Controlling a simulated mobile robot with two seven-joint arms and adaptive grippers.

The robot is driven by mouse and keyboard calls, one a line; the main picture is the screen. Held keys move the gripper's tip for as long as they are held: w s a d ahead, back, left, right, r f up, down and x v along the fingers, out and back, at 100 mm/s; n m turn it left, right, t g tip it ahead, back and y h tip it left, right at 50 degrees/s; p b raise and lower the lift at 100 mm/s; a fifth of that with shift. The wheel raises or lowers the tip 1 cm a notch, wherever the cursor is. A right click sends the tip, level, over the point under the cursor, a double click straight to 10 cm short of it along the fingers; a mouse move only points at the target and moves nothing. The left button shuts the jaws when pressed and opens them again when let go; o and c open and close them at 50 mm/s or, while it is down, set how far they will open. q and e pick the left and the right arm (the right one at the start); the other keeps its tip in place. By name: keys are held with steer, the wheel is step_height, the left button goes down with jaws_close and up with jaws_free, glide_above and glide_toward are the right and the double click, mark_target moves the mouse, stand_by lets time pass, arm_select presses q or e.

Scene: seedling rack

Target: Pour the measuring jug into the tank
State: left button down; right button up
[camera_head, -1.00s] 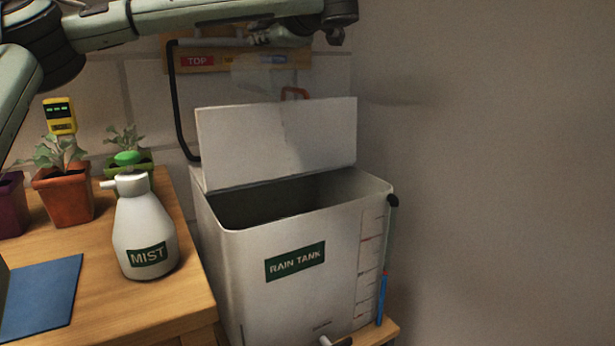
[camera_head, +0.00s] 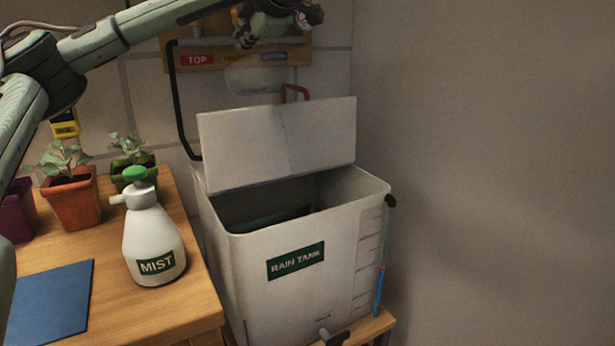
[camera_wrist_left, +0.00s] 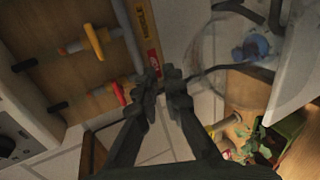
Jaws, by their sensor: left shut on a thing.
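The measuring jug (camera_head: 252,78) is clear and faint in the head view, in front of the back wall and just above the raised lid's top edge. My left gripper (camera_head: 243,41) is above it, shut on it. The wrist view shows the fingers (camera_wrist_left: 168,84) closed together beside the jug's clear body (camera_wrist_left: 208,62). The jug's tilt and contents are hard to tell. The white rain tank (camera_head: 330,262) stands open, its lid (camera_head: 280,143) raised at the back. The jug is behind the opening, not over it. My right gripper is out of view.
A bench on the left holds a mist bottle (camera_head: 153,243), potted seedlings (camera_head: 72,203) and a blue mat (camera_head: 48,298). A black hose (camera_head: 181,110) runs down from a wall pipe board (camera_head: 200,68). An orange handle (camera_head: 292,91) shows behind the lid. Space right of the tank is clear.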

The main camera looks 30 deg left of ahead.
arm_select(q)
steer(key=shift+a+f+h, duration=0.7)
steer(key=shift+a+h, duration=0.1)
steer(key=shift+a, duration=0.1)
steer(key=shift+a+f+n+g+h+p, duration=0.1)
steer(key=shift+a+n+g+h+p, duration=0.25)
steer(key=shift+h+p, duration=0.35)
steer(key=shift+w+a+f+n+h+p, duration=0.2)
steer(key=shift+a+n+h+p, duration=0.1)
steer(key=shift+h+p, duration=0.55)
steer(key=shift+a+f+g+h+p, duration=0.2)
steer(key=shift+g+h+p, duration=0.15)
steer(key=shift+h+p, duration=0.4)
steer(key=a+f+n+h, duration=0.1)
steer(key=a+f+h, duration=0.25)
steer(key=h, duration=0.25)
steer(key=shift+n+g+h, duration=0.25)
steer(key=shift+g+h, duration=0.25)
steer(key=shift+h, duration=0.4)
steer(key=shift+w+a+r, duration=0.15)
steer(key=shift+w+r, duration=0.05)
steer(key=shift+r, duration=1.1)
steer(key=shift+w+a+r, duration=0.15)
steer(key=shift+r, duration=1.15)
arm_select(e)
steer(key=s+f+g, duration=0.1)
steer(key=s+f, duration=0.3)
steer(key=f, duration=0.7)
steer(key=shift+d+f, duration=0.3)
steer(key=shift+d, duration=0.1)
